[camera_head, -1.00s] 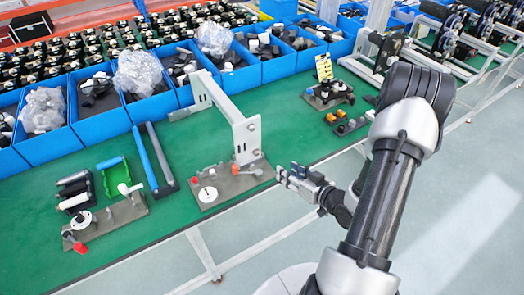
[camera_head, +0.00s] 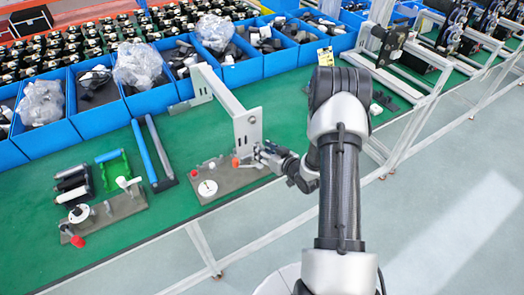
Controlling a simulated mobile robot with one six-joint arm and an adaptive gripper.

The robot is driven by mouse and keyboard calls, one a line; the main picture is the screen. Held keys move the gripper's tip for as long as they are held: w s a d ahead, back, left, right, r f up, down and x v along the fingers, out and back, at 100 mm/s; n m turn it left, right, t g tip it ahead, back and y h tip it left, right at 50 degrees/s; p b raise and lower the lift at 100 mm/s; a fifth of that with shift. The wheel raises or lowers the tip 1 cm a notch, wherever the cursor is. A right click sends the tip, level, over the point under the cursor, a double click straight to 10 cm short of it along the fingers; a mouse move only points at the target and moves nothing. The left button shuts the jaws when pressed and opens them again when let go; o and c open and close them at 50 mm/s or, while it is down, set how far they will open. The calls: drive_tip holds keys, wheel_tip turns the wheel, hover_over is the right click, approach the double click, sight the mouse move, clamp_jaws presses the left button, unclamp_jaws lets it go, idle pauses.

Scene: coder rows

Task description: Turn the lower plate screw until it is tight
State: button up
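A light grey upright plate (camera_head: 247,130) stands at the near end of a long bar, on the green bench. Below it lies a flat grey base (camera_head: 228,183) with a white round disc (camera_head: 207,188) and a small red-orange knob (camera_head: 236,162). Small dark spots on the plate's face may be screws; the lower plate screw is too small to make out. My gripper (camera_head: 264,155) is at the lower right edge of the plate, over the base's right end. Whether it touches the plate or a screw cannot be told, nor whether its fingers are open or shut.
Blue bins (camera_head: 98,112) of parts line the back. To the left are a blue-handled frame (camera_head: 150,157), a green bracket (camera_head: 113,166) and another fixture base (camera_head: 112,213) with a red knob. A metal rail (camera_head: 205,250) runs along the bench front. Open floor lies right.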

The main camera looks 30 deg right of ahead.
drive_tip(key=shift+w+f, duration=0.2)
drive_tip(key=shift+w, duration=0.35)
drive_tip(key=shift+c, duration=0.6)
clamp_jaws()
